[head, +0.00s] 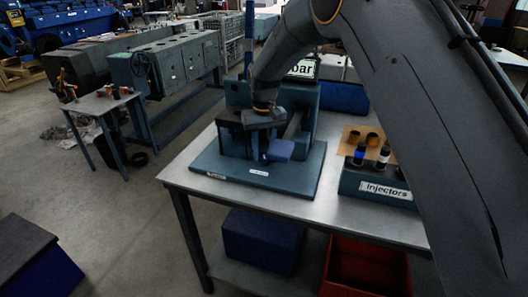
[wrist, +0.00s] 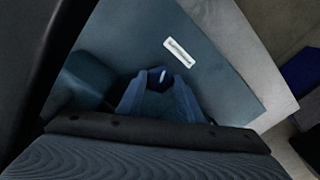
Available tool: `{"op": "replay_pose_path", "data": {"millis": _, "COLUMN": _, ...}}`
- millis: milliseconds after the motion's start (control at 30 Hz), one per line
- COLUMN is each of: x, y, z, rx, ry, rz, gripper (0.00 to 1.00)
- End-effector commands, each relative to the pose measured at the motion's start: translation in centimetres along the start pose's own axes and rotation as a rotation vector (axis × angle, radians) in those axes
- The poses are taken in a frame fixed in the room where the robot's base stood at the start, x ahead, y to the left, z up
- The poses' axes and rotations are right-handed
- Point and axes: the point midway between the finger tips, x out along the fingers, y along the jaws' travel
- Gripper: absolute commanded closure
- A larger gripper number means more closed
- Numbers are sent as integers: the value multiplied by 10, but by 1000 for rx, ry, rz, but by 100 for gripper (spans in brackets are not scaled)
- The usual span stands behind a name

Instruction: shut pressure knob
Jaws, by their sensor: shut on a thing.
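The test stand, with a blue-grey base plate (head: 225,160), stands on a steel-topped table. My gripper (wrist: 160,82) reaches down at the front of the stand, above the plate, and also shows in the head view (head: 263,156). Its two blue fingers are shut on a small dark piece with a pale mark, which seems to be the pressure knob (wrist: 162,76). The fingers hide most of it, so its turned position cannot be told. A blue block-like part (head: 280,150) of the stand is just right of the fingers in the head view.
A display reading "bar" (head: 302,69) is behind my arm. An injectors rack (head: 376,186) stands right on the table (head: 225,205). A blue box (head: 262,240) and a red crate (head: 366,268) are on the shelf below. The floor to the left is partly clear.

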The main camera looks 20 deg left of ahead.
Motion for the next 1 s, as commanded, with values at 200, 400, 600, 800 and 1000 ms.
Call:
{"op": "replay_pose_path", "data": {"millis": 200, "x": -1, "y": 0, "z": 0, "rx": 12, "ry": 2, "rz": 0, "gripper": 90}}
{"op": "replay_pose_path", "data": {"millis": 400, "x": -1, "y": 0, "z": -1, "rx": 11, "ry": 2, "rz": 0, "gripper": 90}}
{"op": "replay_pose_path", "data": {"millis": 600, "x": -1, "y": 0, "z": 0, "rx": 10, "ry": 2, "rz": 0, "gripper": 49}}
{"op": "replay_pose_path", "data": {"millis": 800, "x": 0, "y": 0, "z": 0, "rx": 10, "ry": 1, "rz": 0, "gripper": 49}}
{"op": "replay_pose_path", "data": {"millis": 1000, "x": -14, "y": 0, "z": -2, "rx": 10, "ry": 5, "rz": 0, "gripper": 49}}
